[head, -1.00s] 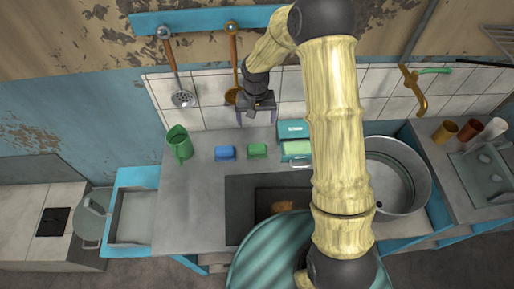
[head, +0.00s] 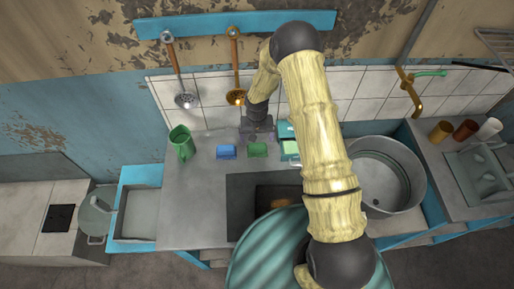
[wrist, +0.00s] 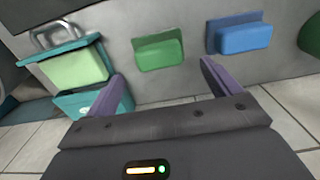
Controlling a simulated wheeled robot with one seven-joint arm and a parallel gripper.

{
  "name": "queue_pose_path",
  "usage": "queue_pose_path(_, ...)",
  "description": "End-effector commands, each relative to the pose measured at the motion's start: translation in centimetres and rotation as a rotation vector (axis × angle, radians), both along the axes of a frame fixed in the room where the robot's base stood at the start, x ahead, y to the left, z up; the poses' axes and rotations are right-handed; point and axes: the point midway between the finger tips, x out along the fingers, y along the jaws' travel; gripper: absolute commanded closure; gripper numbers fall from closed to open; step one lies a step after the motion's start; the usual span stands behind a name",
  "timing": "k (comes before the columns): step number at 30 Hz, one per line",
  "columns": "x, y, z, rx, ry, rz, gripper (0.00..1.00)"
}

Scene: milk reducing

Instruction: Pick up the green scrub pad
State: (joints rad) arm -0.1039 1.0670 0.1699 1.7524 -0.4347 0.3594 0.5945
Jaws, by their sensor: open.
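The green scrub pad (head: 257,150) lies on the grey counter, between a blue pad (head: 226,152) and a teal container. In the wrist view the green pad (wrist: 158,54) is beyond my fingertips, roughly centred between them with a clear gap. My gripper (head: 257,137) is low on the wall side of the pad. In the wrist view its purple fingers (wrist: 160,82) are spread apart with nothing between them. The exact height above the counter is hard to tell.
A green jug (head: 181,143) stands left. The tiled wall (head: 210,117) is close behind. Bare counter (head: 190,200) lies front left.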

Motion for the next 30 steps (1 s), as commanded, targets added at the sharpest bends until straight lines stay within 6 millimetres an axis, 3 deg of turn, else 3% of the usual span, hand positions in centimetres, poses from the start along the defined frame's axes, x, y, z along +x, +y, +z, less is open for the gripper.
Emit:
queue_pose_path(4, 0.0, 0.1, -1.0, 0.0, 0.0, 0.001, 0.11)
queue_pose_path(17, -0.1, 0.0, -1.5, 0.0, 0.001, 0.001, 0.11)
queue_pose_path(30, -0.3, -0.2, -5.8, -0.001, 0.001, 0.002, 0.11)
